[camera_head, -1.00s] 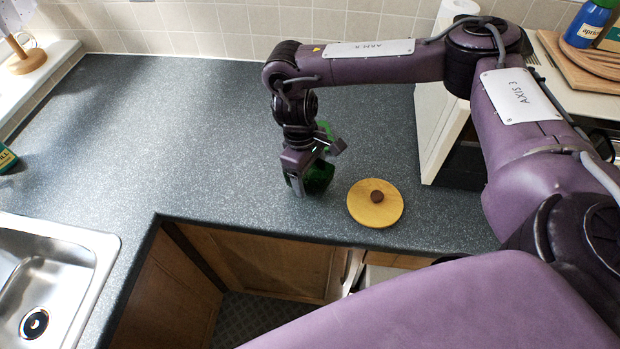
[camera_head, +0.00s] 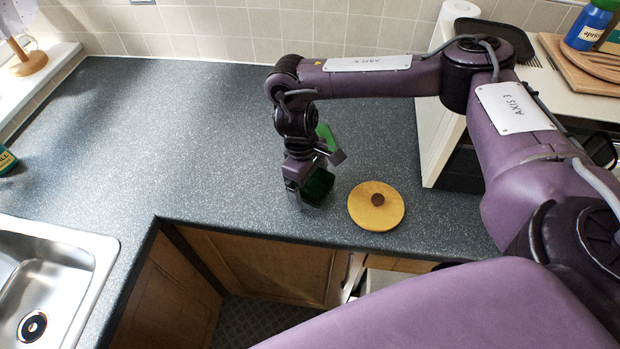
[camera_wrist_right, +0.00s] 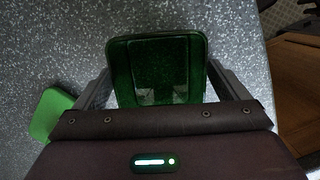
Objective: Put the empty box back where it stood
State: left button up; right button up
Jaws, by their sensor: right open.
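The green box (camera_head: 318,187) stands on the dark speckled counter near its front edge, partly hidden by my right gripper (camera_head: 305,195). In the right wrist view the box (camera_wrist_right: 158,62) is dark green, see-through and open-topped, and looks empty. My right gripper (camera_wrist_right: 160,90) is open, with one finger on each side of the box; I cannot tell whether they touch it. A bright green flat piece (camera_wrist_right: 52,115) lies beside the box, and it also shows behind the gripper in the head view (camera_head: 325,136). My left gripper is not in view.
A round yellow lid with a brown knob (camera_head: 376,206) lies just right of the box. A sink (camera_head: 60,270) is at the lower left. A white appliance (camera_head: 436,135) stands to the right. The counter (camera_head: 180,140) left of the gripper is clear.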

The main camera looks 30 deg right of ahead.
notch_tip(320, 180, up, 12)
jog(key=w, duration=0.1)
jog(key=shift+w+a+p, duration=0.35)
jog(key=shift+a+p, duration=0.05)
jog(key=shift+a, duration=0.05)
dwell(0.4)
